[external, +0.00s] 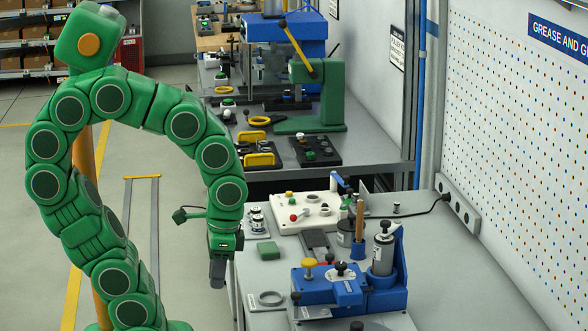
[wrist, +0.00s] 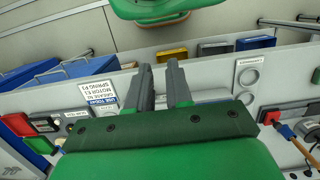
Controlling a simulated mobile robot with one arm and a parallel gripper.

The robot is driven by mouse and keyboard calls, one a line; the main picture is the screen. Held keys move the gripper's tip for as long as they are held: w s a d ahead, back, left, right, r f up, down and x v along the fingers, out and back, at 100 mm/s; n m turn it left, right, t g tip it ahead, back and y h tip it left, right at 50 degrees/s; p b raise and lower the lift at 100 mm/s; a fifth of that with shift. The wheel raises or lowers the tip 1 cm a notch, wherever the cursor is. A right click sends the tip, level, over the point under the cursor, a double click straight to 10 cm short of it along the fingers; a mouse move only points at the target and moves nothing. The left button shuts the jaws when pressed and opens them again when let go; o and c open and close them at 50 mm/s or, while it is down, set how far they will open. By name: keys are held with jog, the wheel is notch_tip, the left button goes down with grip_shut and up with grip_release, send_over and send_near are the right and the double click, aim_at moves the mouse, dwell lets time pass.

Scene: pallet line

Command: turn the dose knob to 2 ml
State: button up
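A blue dosing fixture (external: 325,285) stands on the near grey bench, with a grey cylinder (external: 383,255) at its right. It carries a yellow knob (external: 309,263) and a black knob (external: 341,268); another black knob (external: 386,227) tops the cylinder. I cannot tell which is the dose knob, and no ml scale is readable. My gripper (external: 217,284) points down just left of the bench edge, apart from the fixture. In the wrist view my gripper (wrist: 159,66) has a gap between its two fingers and holds nothing.
A white panel (external: 320,210) with knobs, a green block (external: 269,251) and a metal ring (external: 270,298) lie on the bench. A wooden-handled tool (external: 359,220) stands near the cylinder. The wrist view shows blue bins (wrist: 75,72) and a printed label (wrist: 99,96).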

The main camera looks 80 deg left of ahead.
jog(key=o, duration=0.6)
jog(key=shift+n+t, duration=0.4)
jog(key=shift+t, duration=0.1)
jog(key=w+r, duration=0.1)
jog(key=w, duration=0.1)
jog(key=w+r, duration=0.1)
jog(key=w, duration=0.2)
jog(key=w+a, duration=0.1)
jog(key=w, duration=0.1)
jog(key=shift+w+r, duration=0.2)
jog(key=shift+r, duration=0.2)
jog(key=shift+o, duration=0.2)
jog(key=w+a+r+n+t, duration=0.2)
jog(key=w+r, duration=0.2)
jog(key=w, duration=0.8)
jog(key=n+g, duration=0.1)
jog(key=n, duration=0.5)
send_near(341, 263)
jog(key=shift+s+d+f, duration=0.1)
jog(key=shift+d+f, duration=0.05)
jog(key=shift+d, duration=0.2)
jog(key=shift+a+f, duration=0.3)
jog(key=shift+f, duration=3.8)
jog(key=c, duration=1.1)
